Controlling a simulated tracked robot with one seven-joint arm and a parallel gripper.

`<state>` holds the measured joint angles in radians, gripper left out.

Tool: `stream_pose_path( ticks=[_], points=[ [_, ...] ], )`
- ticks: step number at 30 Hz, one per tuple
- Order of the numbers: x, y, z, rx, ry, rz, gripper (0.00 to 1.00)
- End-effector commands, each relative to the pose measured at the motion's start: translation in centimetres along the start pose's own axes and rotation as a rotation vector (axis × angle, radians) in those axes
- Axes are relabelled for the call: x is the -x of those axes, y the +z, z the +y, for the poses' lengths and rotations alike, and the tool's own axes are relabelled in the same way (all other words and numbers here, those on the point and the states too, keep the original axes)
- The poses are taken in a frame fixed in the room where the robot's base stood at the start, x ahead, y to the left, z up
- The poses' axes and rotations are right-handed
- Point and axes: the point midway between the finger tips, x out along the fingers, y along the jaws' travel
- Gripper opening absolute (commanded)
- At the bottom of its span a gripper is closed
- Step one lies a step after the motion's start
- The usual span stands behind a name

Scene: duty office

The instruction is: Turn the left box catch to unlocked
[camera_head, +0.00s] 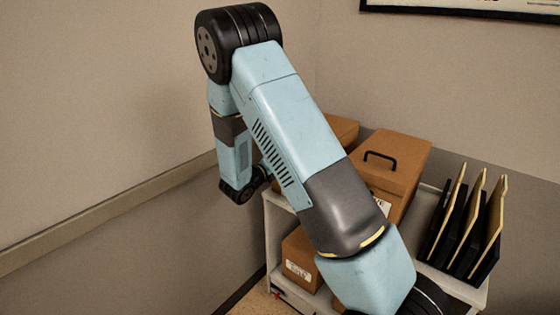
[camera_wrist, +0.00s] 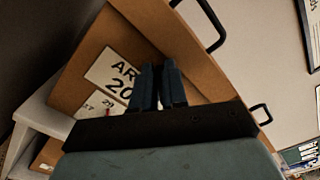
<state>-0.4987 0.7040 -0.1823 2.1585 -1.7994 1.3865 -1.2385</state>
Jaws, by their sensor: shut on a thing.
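The left box (camera_wrist: 137,43) is brown cardboard with a black handle (camera_wrist: 205,18) on its lid. It fills the middle of the wrist view, and a white label (camera_wrist: 108,70) with black print is on its front face. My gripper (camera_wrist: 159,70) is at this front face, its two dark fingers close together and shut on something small. That fits the left box catch, but the fingers hide it, so its position cannot be read. In the head view my arm covers most of the left box (camera_head: 342,129), and the fingertips cannot be made out.
A second handled box (camera_head: 405,160) stands to the right on the white shelf unit (camera_head: 275,222). Black file holders (camera_head: 440,232) stand further right. Another labelled box (camera_head: 297,262) is on the lower shelf. The wall with its rail (camera_head: 110,208) is at the left.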

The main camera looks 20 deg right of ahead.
Motion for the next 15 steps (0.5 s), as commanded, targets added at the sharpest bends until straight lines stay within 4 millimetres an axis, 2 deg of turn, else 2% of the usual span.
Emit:
stream_pose_path(
  ticks=[15],
  points=[
    [-0.14,-0.19,0.79,0.431,-0.001,0.001,0.00]
  ],
)
